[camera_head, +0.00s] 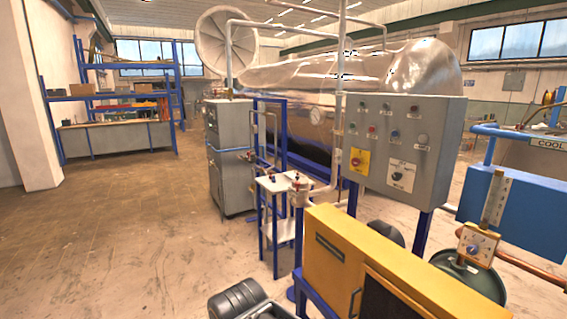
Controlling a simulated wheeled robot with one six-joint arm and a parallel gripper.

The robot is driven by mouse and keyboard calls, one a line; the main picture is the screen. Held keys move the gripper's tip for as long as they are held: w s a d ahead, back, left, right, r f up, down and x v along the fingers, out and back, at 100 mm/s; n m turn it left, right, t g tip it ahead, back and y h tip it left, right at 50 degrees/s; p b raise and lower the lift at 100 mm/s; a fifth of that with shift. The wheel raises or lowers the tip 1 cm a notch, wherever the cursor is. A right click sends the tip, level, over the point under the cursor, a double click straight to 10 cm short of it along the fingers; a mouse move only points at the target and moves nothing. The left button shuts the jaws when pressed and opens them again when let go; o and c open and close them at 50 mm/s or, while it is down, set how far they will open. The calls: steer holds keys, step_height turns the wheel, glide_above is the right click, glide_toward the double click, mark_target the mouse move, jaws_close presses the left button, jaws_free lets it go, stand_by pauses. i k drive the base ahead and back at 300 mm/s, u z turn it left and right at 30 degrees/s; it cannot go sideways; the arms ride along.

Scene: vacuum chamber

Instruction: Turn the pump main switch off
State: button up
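A grey control panel (405,125) stands on blue legs right of the centre. It carries several small coloured buttons and lamps. Low on its left is a red knob on a yellow plate (358,160). Right of that is a dark rotary switch on a white plate (400,176). The labels are too small to read, so I cannot tell which control is the pump main switch or its setting. A square plate with a blue-centred dial (475,246) hangs at the right, by the blue box. My gripper is not in view.
A yellow cabinet (345,262) stands in front, below the panel. A dark ribbed cylinder (238,297) lies at the bottom edge. A blue box (513,215) and copper pipe are at the right. A large metal chamber (330,75) stands behind. Floor (110,230) at left is clear.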

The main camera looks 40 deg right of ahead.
mark_target(356, 161)
steer(key=i, duration=2)
steer(key=z, duration=0.8)
steer(key=i, duration=0.95)
steer(key=z, duration=1.05)
